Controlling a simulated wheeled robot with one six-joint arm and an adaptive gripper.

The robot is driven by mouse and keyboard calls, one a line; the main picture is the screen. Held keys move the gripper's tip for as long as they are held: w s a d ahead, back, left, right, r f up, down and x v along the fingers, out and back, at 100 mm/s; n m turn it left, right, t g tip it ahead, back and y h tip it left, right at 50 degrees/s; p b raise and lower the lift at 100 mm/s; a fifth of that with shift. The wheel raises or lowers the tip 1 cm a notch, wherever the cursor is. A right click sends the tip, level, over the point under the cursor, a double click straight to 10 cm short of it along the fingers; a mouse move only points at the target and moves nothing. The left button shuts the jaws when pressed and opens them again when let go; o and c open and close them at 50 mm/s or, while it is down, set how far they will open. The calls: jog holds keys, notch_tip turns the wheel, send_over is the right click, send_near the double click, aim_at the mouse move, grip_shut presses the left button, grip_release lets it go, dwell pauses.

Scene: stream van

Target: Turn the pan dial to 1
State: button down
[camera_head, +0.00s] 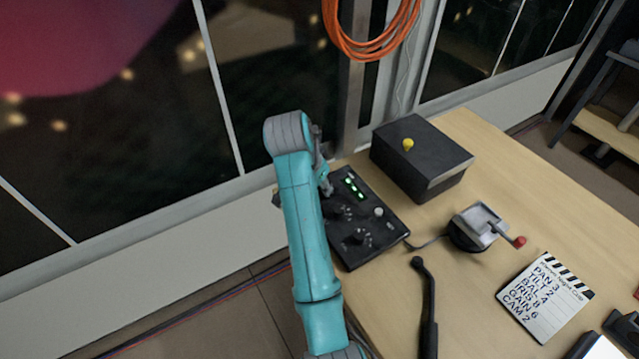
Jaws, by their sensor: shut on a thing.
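A black control panel (378,232) with several dials lies on the near left part of the table. Green lights (355,188) show on its far part. Two dark knobs with light marks, one at the middle (342,211) and one nearer (358,238), are clear of my arm. My teal arm reaches up from below and covers the panel's left side. My gripper (326,186) points down at the panel's far left and is partly hidden by my wrist. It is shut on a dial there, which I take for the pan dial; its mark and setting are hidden.
A black box with a yellow knob (408,144) stands behind the panel. A red-tipped crank device (479,227), a black handle (428,305) and a slate reading "PAN 3" (545,298) lie to the right. Orange cable (370,50) hangs above. Bare tabletop (530,190) is at right.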

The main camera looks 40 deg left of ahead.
jog(key=n+y, duration=0.1)
jog(key=n, duration=0.1)
jog(key=n+y, duration=0.1)
jog(key=n, duration=0.2)
jog(key=shift+d+f+n+g, duration=0.1)
jog(key=shift+d+n+g, duration=0.05)
jog(key=shift+n+g, duration=0.15)
jog(key=n+g+y, duration=0.1)
jog(key=n, duration=0.3)
jog(key=shift+n, duration=0.4)
jog(key=shift+y, duration=0.3)
jog(key=c, duration=0.9)
grip_release()
